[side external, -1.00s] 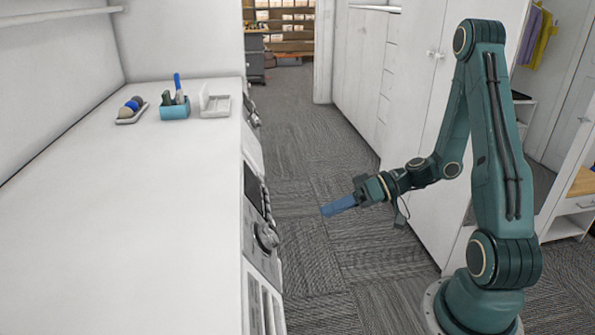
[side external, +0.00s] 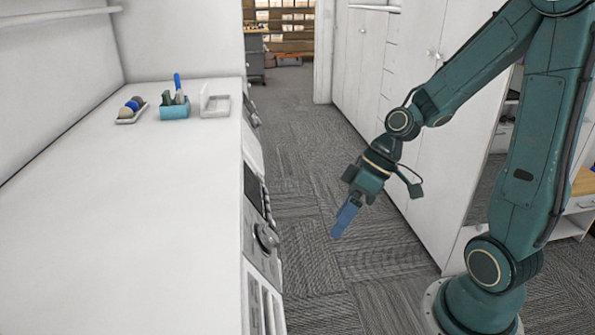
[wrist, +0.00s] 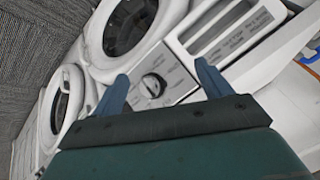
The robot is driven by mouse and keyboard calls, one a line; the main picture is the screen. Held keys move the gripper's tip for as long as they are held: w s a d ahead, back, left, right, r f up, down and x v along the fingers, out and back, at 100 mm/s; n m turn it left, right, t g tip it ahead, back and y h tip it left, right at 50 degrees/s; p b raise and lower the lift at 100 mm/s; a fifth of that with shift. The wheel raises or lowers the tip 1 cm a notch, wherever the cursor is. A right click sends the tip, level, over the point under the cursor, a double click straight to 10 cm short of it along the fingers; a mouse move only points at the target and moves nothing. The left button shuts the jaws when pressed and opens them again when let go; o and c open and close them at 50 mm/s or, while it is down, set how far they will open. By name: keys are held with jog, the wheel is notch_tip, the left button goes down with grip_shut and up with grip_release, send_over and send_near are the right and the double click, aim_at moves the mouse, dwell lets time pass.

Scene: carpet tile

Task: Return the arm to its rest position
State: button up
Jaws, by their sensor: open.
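My gripper (side external: 345,216) hangs over the carpeted aisle in the side external view, to the right of the white counter's edge. Its blue fingers point down and slightly left. In the wrist view my gripper (wrist: 160,85) shows two blue fingers spread well apart with nothing between them. A machine front with a round knob (wrist: 153,85) lies beyond the fingers. My gripper touches nothing that I can see.
The white counter (side external: 130,210) carries a tray of round items (side external: 131,110), a teal holder (side external: 175,107) and a white tray (side external: 215,105) at its far end. Front-loading machines (wrist: 130,25) line its side. White cabinets (side external: 360,70) stand across the aisle. The carpet (side external: 310,170) is clear.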

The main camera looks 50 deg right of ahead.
jog(key=s+r+m+t+h, duration=0.2)
jog(key=s+r+h, duration=0.3)
jog(key=s+r, duration=0.4)
jog(key=shift+d+r+m, duration=0.15)
jog(key=shift+r+m, duration=0.55)
jog(key=shift+r, duration=0.95)
dwell(0.4)
